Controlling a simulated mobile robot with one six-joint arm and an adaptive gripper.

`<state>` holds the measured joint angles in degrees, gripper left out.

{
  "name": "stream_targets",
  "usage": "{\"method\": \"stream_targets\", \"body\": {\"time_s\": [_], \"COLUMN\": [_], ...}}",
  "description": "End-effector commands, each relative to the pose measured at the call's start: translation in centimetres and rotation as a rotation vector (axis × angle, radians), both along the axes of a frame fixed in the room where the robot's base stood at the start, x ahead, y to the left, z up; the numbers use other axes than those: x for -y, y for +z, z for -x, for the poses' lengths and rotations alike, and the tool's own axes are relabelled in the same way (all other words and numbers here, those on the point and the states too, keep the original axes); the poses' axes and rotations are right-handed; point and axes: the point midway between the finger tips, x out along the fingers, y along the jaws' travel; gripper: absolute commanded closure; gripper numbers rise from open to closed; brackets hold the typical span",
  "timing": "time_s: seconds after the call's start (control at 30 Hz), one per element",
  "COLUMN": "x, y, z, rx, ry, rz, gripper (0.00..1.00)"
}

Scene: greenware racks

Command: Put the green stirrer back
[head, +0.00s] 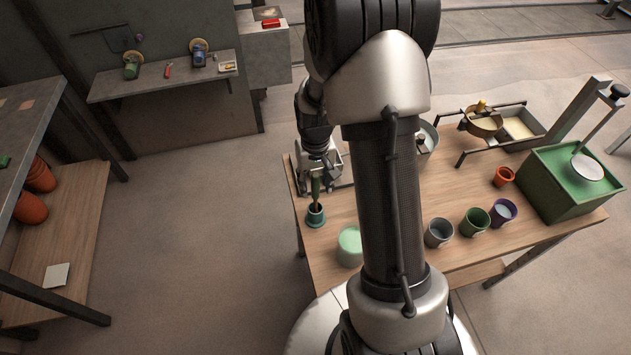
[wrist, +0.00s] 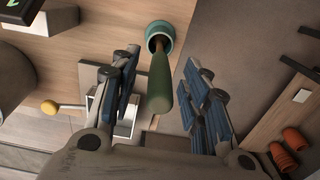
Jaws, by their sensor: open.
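The green stirrer (head: 315,187) stands in a small teal cup (head: 316,217) near the left front edge of the wooden table. In the wrist view its green handle (wrist: 160,88) points toward the camera, and its far end goes into the mouth of the teal cup (wrist: 161,30). My gripper (wrist: 161,60) is open, with one blue-padded finger on each side of the handle and visible gaps to both. In the head view my gripper (head: 318,165) is at the handle's upper part, small and partly hidden. The stirrer's lower end is hidden inside the cup.
A pale green container (head: 350,246) stands right of the cup. Grey (head: 438,233), green (head: 475,222) and purple (head: 503,212) pots line the front edge. A green box (head: 572,190) stands at the right. My arm hides the table's middle.

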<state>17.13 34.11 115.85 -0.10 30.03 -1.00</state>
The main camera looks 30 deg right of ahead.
Motion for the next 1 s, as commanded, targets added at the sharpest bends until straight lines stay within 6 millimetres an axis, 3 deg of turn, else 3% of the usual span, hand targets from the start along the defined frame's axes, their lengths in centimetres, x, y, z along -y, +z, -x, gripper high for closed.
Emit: {"method": "stream_targets", "body": {"time_s": [0.27, 0.7, 1.0], "x": [0.0, 0.0, 0.0], "y": [1.0, 9.6, 12.0], "z": [-0.1, -0.1, 0.0], "rx": [0.003, 0.005, 0.001], "ry": [0.0, 0.0, 0.0], "rz": [0.001, 0.001, 0.0], "gripper": [0.58, 0.58, 0.58]}}
